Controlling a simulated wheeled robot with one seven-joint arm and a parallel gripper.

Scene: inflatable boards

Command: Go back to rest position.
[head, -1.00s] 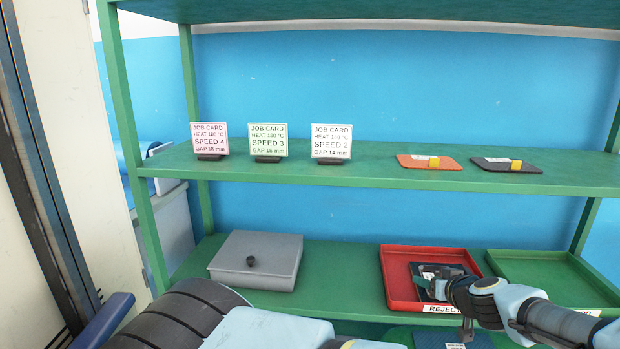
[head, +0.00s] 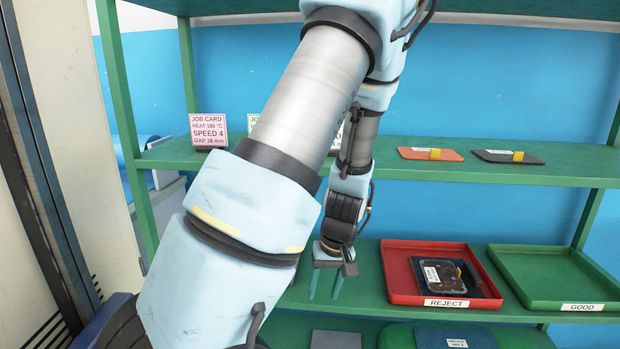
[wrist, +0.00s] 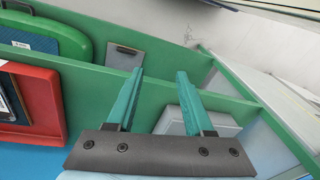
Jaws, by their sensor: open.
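My gripper (head: 325,281) hangs with its green fingers pointing down in front of the lower shelf, left of the red tray. In the wrist view my gripper (wrist: 160,100) has its two fingers apart with nothing between them. My raised arm crosses the middle of the head view and hides most of the grey lidded box and two of the job cards. A dark board with a label (head: 440,275) lies in the red REJECT tray (head: 400,291), apart from my gripper.
The green GOOD tray (head: 525,290) is empty, right of the red one. A blue board (head: 480,338) lies below. A shelf post (head: 125,120) stands left.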

